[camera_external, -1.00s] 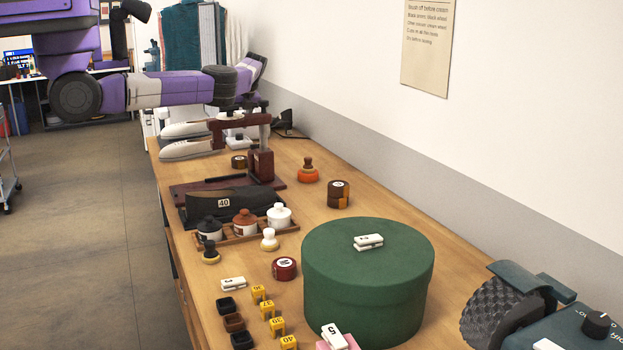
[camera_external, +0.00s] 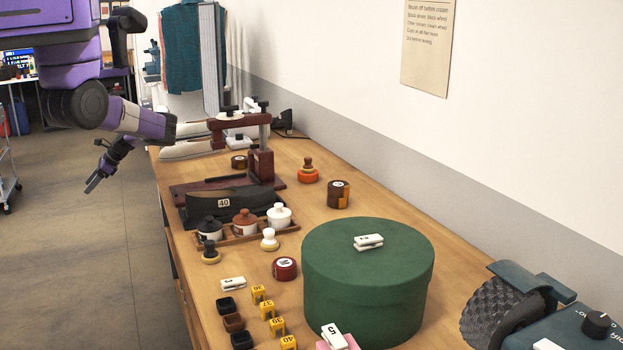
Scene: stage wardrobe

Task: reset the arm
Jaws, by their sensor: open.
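My gripper (camera_external: 90,187) hangs over the floor to the left of the workbench (camera_external: 290,183), fingers pointing down and left. It is open, and nothing shows between its fingers. My purple arm (camera_external: 150,124) is folded at the upper left, with its elbow near the far left end of the bench. The gripper is clear of the bench and of everything on it.
The bench holds a green round box (camera_external: 368,300), a wooden shoe stand (camera_external: 260,165), a tray of lidded jars (camera_external: 245,222), brush-like knobs, round tins and yellow number tags. A grinding wheel (camera_external: 497,312) stands at the right. Grey floor (camera_external: 90,270) is open at left.

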